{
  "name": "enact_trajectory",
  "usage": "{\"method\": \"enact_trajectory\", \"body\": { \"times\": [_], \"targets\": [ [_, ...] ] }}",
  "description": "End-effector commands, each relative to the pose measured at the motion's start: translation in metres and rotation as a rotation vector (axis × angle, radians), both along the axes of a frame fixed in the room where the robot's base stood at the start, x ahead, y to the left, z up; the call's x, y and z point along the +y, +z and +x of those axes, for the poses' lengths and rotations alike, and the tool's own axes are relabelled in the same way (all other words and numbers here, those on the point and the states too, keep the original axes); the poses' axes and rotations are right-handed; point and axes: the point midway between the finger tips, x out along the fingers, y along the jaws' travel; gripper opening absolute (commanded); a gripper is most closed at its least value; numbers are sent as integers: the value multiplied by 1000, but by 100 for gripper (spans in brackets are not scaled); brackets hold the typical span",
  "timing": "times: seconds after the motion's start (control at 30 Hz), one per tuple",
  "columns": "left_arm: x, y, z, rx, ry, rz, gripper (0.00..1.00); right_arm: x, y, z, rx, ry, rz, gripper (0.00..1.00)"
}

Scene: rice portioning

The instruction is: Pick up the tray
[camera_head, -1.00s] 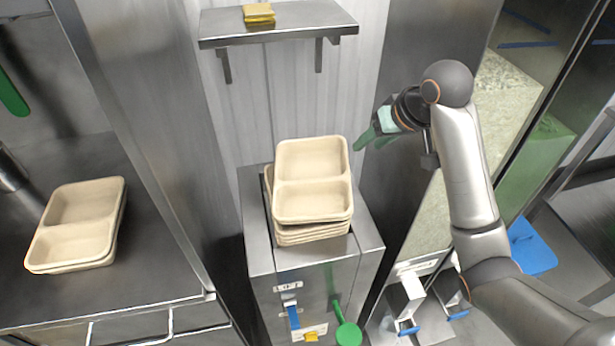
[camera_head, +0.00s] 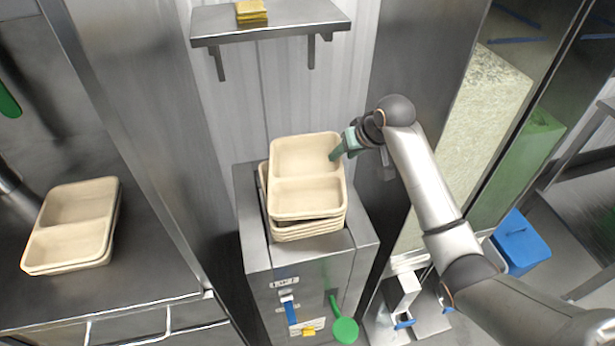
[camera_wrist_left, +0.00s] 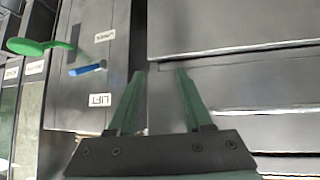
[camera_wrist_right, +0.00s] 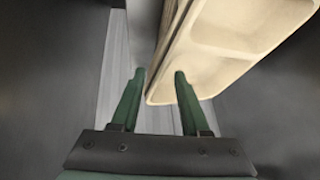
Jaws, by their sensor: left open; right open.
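A stack of beige two-compartment trays (camera_head: 307,180) sits on top of the steel dispenser in the head view; the top tray is slightly askew on those below. My right gripper (camera_head: 337,152) is at the top tray's upper right edge. In the right wrist view the right gripper (camera_wrist_right: 158,75) is open, with the corner of the top tray (camera_wrist_right: 235,40) near and partly between its green fingertips; I cannot tell whether they touch. My left gripper (camera_wrist_left: 160,72) is open and empty in the left wrist view, facing steel fronts; it is outside the head view.
Another small stack of beige trays (camera_head: 72,222) lies on the steel counter at left. A wall shelf (camera_head: 300,20) with yellow items (camera_head: 251,11) is above the dispenser (camera_head: 262,258). Tall steel panels flank the dispenser. A blue bin (camera_head: 520,243) stands at right.

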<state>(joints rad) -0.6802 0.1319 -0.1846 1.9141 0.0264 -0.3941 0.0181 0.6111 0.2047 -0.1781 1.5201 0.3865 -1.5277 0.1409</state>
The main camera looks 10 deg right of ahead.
Motion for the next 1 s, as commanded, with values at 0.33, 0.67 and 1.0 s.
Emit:
{"method": "enact_trajectory", "body": {
  "times": [0.33, 0.67, 1.0],
  "targets": [
    [0, 0, 0, 0, 0, 0, 50, 0, 0, 0, 0, 0, 0, 23],
    [0, 0, 0, -1, 1, 0, 50, 0, 0, 0, 1, 0, -1, 0],
    [0, 0, 1, -1, 1, 0, 50, -1, 0, -1, 2, -1, -2, 0]
  ]
}}
